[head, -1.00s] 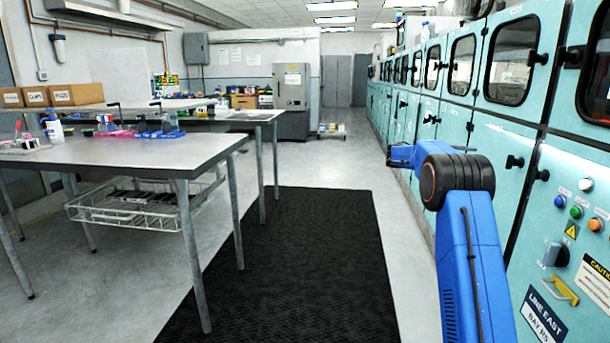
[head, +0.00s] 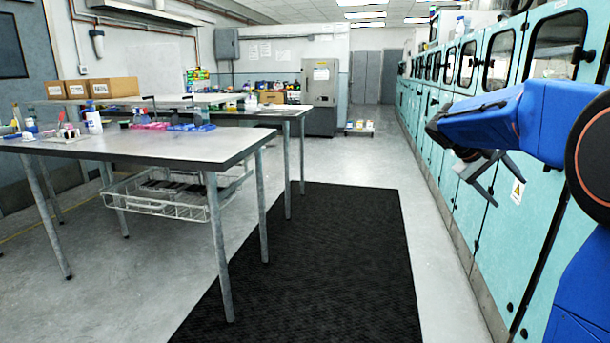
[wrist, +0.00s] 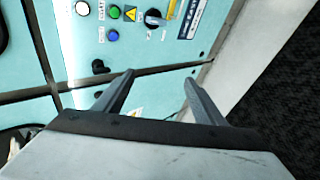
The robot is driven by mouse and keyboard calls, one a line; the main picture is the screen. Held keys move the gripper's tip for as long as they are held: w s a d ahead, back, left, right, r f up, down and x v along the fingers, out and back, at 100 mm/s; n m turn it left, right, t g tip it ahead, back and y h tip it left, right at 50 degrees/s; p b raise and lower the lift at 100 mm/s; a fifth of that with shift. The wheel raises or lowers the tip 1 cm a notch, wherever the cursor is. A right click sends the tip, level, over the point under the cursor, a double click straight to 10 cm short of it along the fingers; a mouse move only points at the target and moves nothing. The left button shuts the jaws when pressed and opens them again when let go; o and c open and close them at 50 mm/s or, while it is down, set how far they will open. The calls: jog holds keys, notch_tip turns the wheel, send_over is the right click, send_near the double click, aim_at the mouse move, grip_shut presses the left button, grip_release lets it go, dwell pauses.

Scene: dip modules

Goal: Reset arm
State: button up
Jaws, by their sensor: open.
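My blue arm (head: 500,115) reaches in from the right edge of the head view, raised in front of the teal cabinets. My gripper (head: 482,178) hangs at its end, pointing down. In the wrist view my gripper (wrist: 158,92) shows two grey fingers set well apart with nothing between them. Beyond the fingers is a tilted teal panel (wrist: 75,70) with buttons and a rotary switch (wrist: 157,18). I cannot tell the exact gap between the fingers and the panel.
Teal cabinets (head: 470,125) line the right side. A metal table (head: 150,147) with bottles and trays stands at left, a wire basket (head: 175,205) beneath it. A black mat (head: 310,270) covers the aisle floor. The aisle ahead is clear.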

jog(key=s+a+f+t+y, duration=0.1)
jog(key=s+a+f+y, duration=0.2)
jog(key=s+a+f, duration=0.2)
jog(key=s+a+f+t+y, duration=0.2)
jog(key=s+a+f, duration=0.4)
jog(key=s+a, duration=0.5)
jog(key=s+a+f+t+y, duration=0.1)
jog(key=s+a+f+y, duration=0.3)
jog(key=s+a, duration=0.5)
jog(key=s+f, duration=0.2)
jog(key=s, duration=0.7)
jog(key=shift+s+f+n+t+y, duration=0.2)
jog(key=shift+f+n+t+y, duration=0.1)
jog(key=shift+t+y, duration=0.1)
